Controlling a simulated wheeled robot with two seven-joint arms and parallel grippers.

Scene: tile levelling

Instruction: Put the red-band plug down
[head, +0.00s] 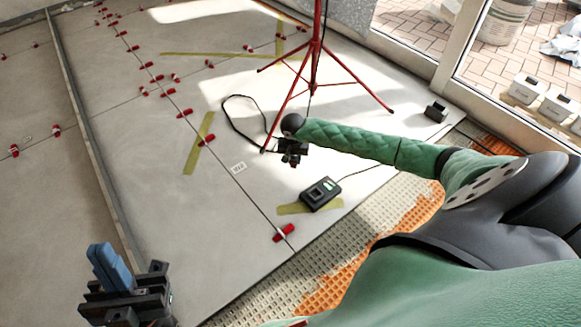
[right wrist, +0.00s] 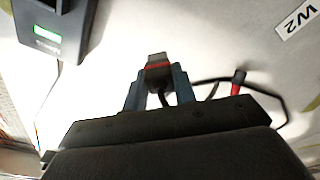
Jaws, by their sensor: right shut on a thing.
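The red-band plug (right wrist: 158,66) is a small dark plug with a red stripe. In the right wrist view it sits between the two blue fingers of my right gripper (right wrist: 160,88), which is shut on it. A dark cable (right wrist: 215,82) runs from near the plug and loops to the right. In the head view my right gripper (head: 291,158) is over the pale tiles, and the plug cannot be made out there. Whether the plug touches the floor is unclear. My left gripper (head: 112,268) is at the lower left, its blue fingers close together with nothing visible between them.
A black device (head: 320,194) stands on yellow tape right of my right gripper; its green display (right wrist: 47,32) is lit. A red tripod (head: 315,52) stands behind. A W2 label (head: 238,167) and red clips (head: 284,233) lie nearby. Orange matting (head: 335,287) borders the tiles.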

